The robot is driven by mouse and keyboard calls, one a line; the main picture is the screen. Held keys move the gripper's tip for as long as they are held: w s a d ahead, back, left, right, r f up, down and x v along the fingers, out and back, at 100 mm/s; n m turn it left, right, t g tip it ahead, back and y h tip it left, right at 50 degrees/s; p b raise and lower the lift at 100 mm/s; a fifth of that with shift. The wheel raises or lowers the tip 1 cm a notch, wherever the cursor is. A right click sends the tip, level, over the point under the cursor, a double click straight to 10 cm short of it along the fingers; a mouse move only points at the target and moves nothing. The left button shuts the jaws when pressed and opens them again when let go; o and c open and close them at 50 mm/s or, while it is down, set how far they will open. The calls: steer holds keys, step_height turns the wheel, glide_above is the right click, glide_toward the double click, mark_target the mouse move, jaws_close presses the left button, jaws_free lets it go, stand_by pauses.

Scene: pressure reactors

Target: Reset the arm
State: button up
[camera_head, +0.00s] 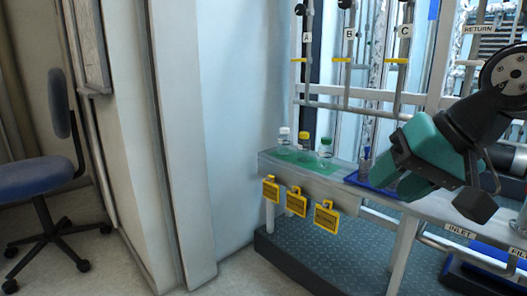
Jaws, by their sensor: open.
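My gripper (404,168) shows at the right of the head view, at the end of my dark arm. It has green-teal jaws and hangs tilted in front of the bench. The jaws are open, and I see nothing held between them. The gripper covers part of the bench and part of the blue tray (360,182) behind it.
Several bottles, one a white-capped bottle (284,138), stand on a green mat (311,158) on the bench (330,184). Yellow tags (296,202) hang from its front edge. Pipes labelled A, B and C rise behind. A blue office chair (42,175) stands at left; floor between is clear.

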steer(key=s+a+f+n+g, duration=0.55)
steer(key=s+f+n, duration=0.3)
steer(key=s, duration=0.35)
step_height(320, 180, up, 34)
steer(key=s+p, duration=0.1)
steer(key=p, duration=3.3)
steer(key=shift+a+f+h+p, duration=0.25)
steer(key=shift+a+h+p, duration=0.05)
